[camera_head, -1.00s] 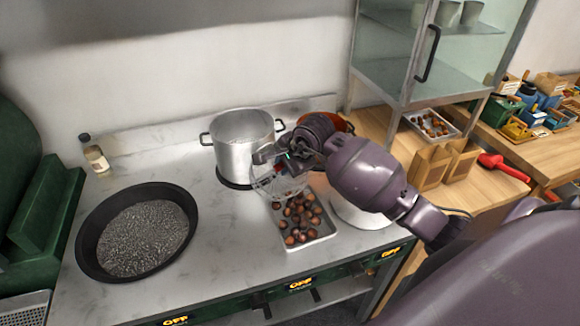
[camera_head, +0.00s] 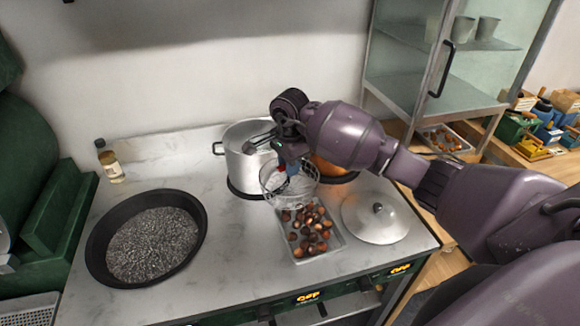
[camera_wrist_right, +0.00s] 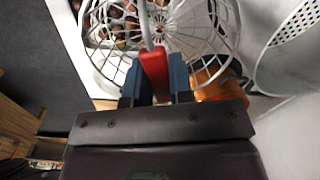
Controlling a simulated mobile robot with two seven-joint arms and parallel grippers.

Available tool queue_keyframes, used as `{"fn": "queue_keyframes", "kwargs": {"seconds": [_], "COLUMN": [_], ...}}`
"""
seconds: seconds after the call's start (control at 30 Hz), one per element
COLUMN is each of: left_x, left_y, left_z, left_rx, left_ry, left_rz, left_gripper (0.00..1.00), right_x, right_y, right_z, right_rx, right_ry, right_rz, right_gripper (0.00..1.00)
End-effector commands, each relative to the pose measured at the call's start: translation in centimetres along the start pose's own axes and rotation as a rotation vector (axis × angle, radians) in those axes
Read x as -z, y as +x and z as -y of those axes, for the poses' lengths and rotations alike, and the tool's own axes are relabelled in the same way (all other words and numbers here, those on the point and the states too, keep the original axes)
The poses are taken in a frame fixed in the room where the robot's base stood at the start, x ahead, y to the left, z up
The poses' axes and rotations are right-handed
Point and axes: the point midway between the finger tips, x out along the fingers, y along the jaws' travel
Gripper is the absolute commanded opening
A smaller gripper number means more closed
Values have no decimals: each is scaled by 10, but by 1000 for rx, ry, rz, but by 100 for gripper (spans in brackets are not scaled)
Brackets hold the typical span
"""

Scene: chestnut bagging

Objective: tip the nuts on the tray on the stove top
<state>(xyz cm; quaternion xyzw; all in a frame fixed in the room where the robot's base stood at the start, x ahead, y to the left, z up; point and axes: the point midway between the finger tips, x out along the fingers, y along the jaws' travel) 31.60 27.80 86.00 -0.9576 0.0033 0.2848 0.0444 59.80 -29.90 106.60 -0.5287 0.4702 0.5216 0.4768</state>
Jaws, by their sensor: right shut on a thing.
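Brown nuts (camera_head: 313,232) lie in a shallow metal tray (camera_head: 334,248) on the stove top. My right gripper (camera_head: 288,165) is shut on the red handle (camera_wrist_right: 153,72) of a wire strainer. Its round wire basket (camera_head: 278,190) hangs over the tray's back edge, beside the steel pot, and looks empty. The right wrist view also shows the basket (camera_wrist_right: 190,30), with nuts visible beyond its wires at the upper left. My left gripper is not in view.
A steel pot (camera_head: 246,172) stands behind the tray, with a copper pot (camera_head: 330,170) to its right. A lid (camera_head: 376,222) lies right of the tray. A black pan (camera_head: 100,258) sits at left, and a bottle (camera_head: 111,165) behind it. Stove top between pan and tray is clear.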

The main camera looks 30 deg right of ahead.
Motion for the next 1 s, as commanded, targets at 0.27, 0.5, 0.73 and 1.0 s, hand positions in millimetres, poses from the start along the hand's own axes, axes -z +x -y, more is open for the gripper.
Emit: {"fn": "queue_keyframes", "kwargs": {"seconds": [0.27, 0.5, 0.73, 1.0], "left_x": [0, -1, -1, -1], "left_y": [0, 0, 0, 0], "left_z": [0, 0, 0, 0], "left_rx": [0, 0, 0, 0], "left_ry": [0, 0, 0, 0], "left_rz": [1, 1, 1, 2], "left_gripper": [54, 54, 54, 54], "right_x": [-12, -22, -29, -29], "right_y": [-27, -49, -62, -63], "right_z": [-19, -34, -44, -45], "right_rx": [2, 2, 0, 0], "right_ry": [-3, -2, -2, -1], "right_rz": [-1, -2, -1, 0], "right_gripper": [0, 0, 0, 0]}}
